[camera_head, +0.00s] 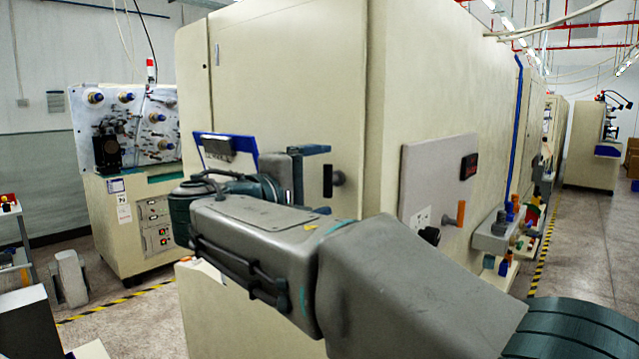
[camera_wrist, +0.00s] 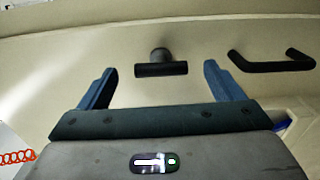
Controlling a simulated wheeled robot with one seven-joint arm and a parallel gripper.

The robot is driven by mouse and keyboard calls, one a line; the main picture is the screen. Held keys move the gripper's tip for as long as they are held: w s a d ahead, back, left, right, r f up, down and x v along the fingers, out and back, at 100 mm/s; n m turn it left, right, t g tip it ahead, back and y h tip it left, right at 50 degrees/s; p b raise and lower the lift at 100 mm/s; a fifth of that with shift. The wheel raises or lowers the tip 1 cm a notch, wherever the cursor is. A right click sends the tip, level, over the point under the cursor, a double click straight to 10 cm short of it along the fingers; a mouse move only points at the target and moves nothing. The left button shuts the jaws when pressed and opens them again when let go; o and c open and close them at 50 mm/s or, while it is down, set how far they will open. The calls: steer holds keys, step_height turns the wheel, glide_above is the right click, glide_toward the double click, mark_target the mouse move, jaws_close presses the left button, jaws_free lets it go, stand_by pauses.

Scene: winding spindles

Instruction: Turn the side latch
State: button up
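The side latch (camera_wrist: 161,70) is a black T-shaped handle, a short bar on a round post, on the cream cabinet face. In the wrist view its bar lies nearly level across the picture, between the tips of my gripper's two blue fingers. My gripper (camera_wrist: 160,66) is open, with a gap between each finger and the bar's ends. In the head view the latch (camera_head: 327,181) shows as an upright dark bar beyond my gripper, with the fingers above and below it. Contact with the latch is not visible.
A black U-shaped handle (camera_wrist: 272,61) sits on the cabinet right of the latch in the wrist view. A grey panel (camera_head: 436,185) with a display and an orange knob (camera_head: 461,213) is on the adjoining side. Another machine (camera_head: 130,180) stands at the left.

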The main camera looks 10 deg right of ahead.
steer(key=b+v, duration=0.2)
steer(key=v, duration=1.1)
steer(key=shift+s+a+b, duration=0.3)
steer(key=s+d+f+g+y, duration=0.25)
steer(key=d+f, duration=0.35)
steer(key=f, duration=0.5)
steer(key=s+d+f+g+y, duration=0.1)
steer(key=d+f+g+y, duration=0.3)
steer(key=d+f, duration=0.45)
steer(key=s+f+m+y, duration=0.3)
steer(key=s+f+y, duration=0.1)
steer(key=f, duration=0.5)
steer(key=s+a+f+m+g+y, duration=0.1)
steer(key=s+f+m+y, duration=0.3)
steer(key=f, duration=0.5)
steer(key=shift+s, duration=0.85)
